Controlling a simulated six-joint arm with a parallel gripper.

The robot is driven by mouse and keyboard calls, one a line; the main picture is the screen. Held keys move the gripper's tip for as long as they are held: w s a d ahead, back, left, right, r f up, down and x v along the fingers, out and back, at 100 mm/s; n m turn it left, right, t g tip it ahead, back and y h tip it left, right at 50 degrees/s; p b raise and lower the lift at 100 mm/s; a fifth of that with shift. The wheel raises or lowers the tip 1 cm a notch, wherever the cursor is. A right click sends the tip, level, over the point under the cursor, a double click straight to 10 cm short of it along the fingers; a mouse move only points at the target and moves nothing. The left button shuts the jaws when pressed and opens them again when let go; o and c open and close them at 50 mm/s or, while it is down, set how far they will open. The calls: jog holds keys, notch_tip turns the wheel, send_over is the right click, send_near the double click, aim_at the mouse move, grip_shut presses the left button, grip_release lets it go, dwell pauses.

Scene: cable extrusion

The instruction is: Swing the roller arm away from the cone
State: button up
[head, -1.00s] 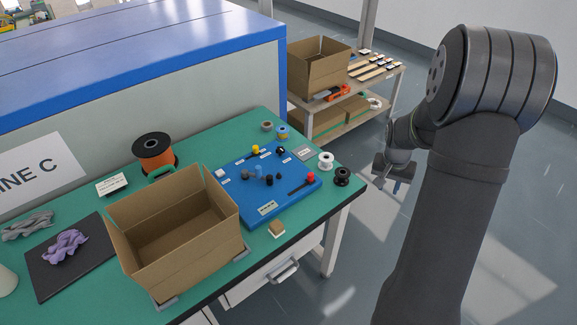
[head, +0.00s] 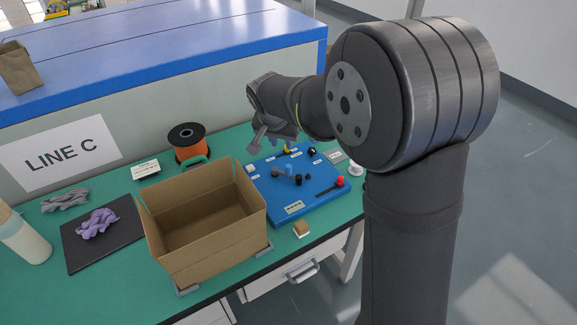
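A blue board (head: 318,201) lies on the green bench. Near its right edge is a black lever with a red knob (head: 339,181). A second lever has a yellow knob (head: 288,150) at the back, partly hidden by my gripper. In the middle stand small pegs: a blue one (head: 289,169), a grey one (head: 277,170) and a dark one (head: 298,179). I cannot tell which piece is the roller arm or the cone at this size. My gripper (head: 273,147) is above the back left of the board; its fingers look apart and empty.
An open cardboard box (head: 205,250) stands left of the board. Behind it are an orange spool (head: 187,144) and a white card (head: 145,169). A small tan block (head: 300,229) lies in front of the board. A white spool (head: 355,168) is beside my arm.

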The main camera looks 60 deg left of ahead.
aim_at(288, 166)
jog(key=x, duration=1.7)
grip_shut()
